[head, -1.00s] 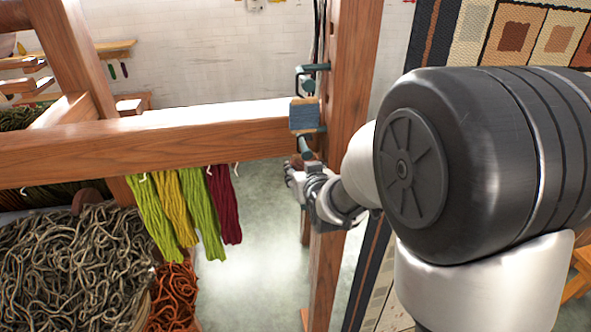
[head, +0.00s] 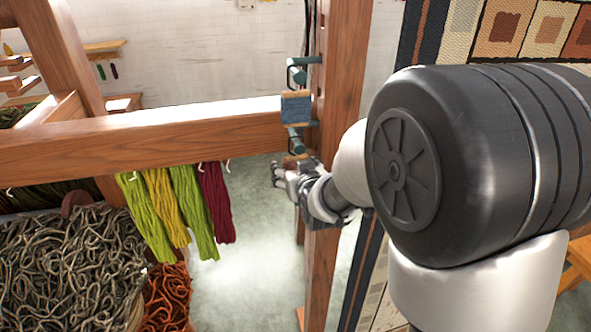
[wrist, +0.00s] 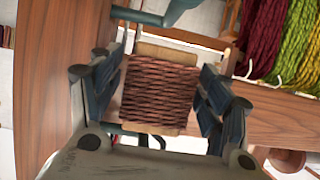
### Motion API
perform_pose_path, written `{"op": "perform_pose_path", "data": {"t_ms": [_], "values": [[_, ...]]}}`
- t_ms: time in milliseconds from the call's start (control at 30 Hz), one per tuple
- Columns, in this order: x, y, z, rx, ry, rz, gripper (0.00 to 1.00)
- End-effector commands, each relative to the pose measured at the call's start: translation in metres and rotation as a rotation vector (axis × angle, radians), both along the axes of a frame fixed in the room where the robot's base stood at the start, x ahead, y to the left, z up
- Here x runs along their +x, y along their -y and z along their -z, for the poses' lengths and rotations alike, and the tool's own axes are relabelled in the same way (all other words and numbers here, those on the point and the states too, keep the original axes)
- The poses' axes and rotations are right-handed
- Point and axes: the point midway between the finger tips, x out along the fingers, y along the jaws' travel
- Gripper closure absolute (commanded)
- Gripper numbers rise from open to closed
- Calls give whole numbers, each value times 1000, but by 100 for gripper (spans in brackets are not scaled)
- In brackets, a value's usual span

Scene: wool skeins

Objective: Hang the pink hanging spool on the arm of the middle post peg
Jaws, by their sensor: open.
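The pink spool (wrist: 160,90) shows in the wrist view as a reddish-brown wound block with pale wooden ends. It lies between the two fingers of my gripper (wrist: 163,100), which is open around it; I cannot tell whether either finger touches it. In the head view my gripper (head: 283,174) is beside the post, just below the middle post peg (head: 294,138). Only a small reddish-brown bit of the spool (head: 295,158) shows there, under that peg. Teal peg parts show at both ends of the spool in the wrist view. Whether its loop sits on the arm is unclear.
A blue spool (head: 296,107) hangs under the upper peg (head: 297,72), just above the middle peg. The wooden post (head: 340,70) stands close by my gripper. A beam (head: 140,140) with green, yellow and dark red skeins (head: 215,200) runs left. Wool-filled crates stand lower left.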

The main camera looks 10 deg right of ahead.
Motion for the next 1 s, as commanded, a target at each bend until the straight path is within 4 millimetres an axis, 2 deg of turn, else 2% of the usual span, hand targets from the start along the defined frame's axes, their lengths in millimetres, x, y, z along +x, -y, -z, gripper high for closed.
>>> {"op": "perform_pose_path", "data": {"t_ms": [300,433,800,1000], "values": [[-1,0,0,0,-1,0,28],[-10,0,-5,0,1,0,28],[-78,0,-34,0,4,0,28],[-102,0,-44,0,1,0,28]]}}
